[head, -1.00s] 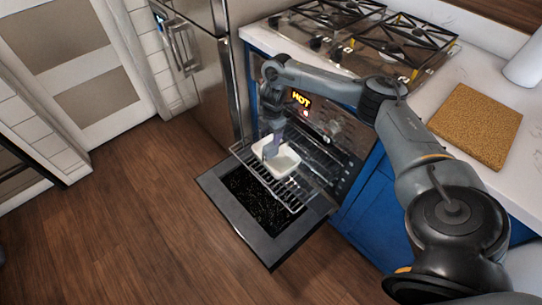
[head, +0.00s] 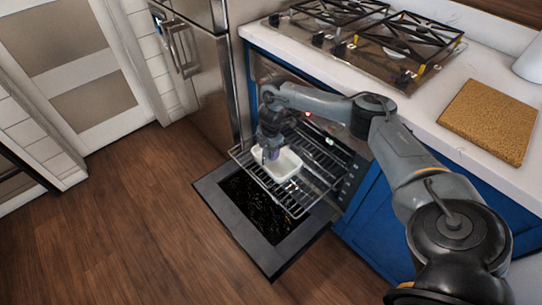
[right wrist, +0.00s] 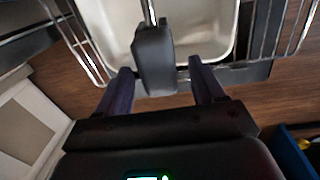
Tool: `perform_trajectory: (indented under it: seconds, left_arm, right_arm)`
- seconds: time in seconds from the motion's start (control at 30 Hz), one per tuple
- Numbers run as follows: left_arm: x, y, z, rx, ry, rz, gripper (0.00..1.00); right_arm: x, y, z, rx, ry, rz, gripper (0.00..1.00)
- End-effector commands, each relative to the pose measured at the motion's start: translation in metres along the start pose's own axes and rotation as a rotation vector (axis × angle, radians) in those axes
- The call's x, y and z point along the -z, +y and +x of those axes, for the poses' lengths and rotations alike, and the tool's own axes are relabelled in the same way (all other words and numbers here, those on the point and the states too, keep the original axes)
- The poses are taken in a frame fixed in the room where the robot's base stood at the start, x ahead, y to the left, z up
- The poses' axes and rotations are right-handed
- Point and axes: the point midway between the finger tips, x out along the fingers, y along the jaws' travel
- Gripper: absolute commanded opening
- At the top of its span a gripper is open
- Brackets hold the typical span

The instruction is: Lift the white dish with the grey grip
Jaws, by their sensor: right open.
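The white dish (head: 289,166) sits on the pulled-out oven rack, above the open oven door. In the right wrist view the dish (right wrist: 107,22) fills the top, and its dark grey grip (right wrist: 154,58) sticks out from the near side toward me. My right gripper (head: 268,153) is at the dish's left side in the head view. In the right wrist view its two dark fingers (right wrist: 163,88) are open, with the end of the grip between and just ahead of their tips. No closed contact shows. My left gripper is not in view.
The wire rack (head: 272,188) surrounds the dish, over the lowered oven door (head: 272,258). The stovetop (head: 375,40) is above, with a cork board (head: 489,120) on the counter. A steel fridge (head: 208,85) stands to the left. The wooden floor (head: 120,235) is clear.

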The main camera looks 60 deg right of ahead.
Motion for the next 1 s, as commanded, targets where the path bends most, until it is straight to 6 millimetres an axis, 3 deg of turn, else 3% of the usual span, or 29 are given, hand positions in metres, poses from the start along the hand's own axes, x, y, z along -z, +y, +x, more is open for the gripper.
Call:
perform_trajectory:
  seconds: [0.07, 0.3, 0.7, 1.0]
  left_arm:
    - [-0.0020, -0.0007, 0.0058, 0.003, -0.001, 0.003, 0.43]
    - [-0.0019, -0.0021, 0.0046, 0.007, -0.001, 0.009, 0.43]
    - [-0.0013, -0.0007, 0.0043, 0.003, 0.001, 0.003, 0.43]
    - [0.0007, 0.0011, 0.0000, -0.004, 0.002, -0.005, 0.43]
  right_arm:
    - [0.0002, 0.0002, 0.0080, -0.001, 0.001, 0.001, 0.68]
    - [0.0003, 0.0006, 0.0077, -0.001, 0.001, 0.000, 0.68]
    - [0.0003, 0.0006, 0.0077, -0.001, 0.001, 0.000, 0.08]
    - [0.0003, 0.0013, 0.0012, -0.002, 0.001, 0.000, 0.07]
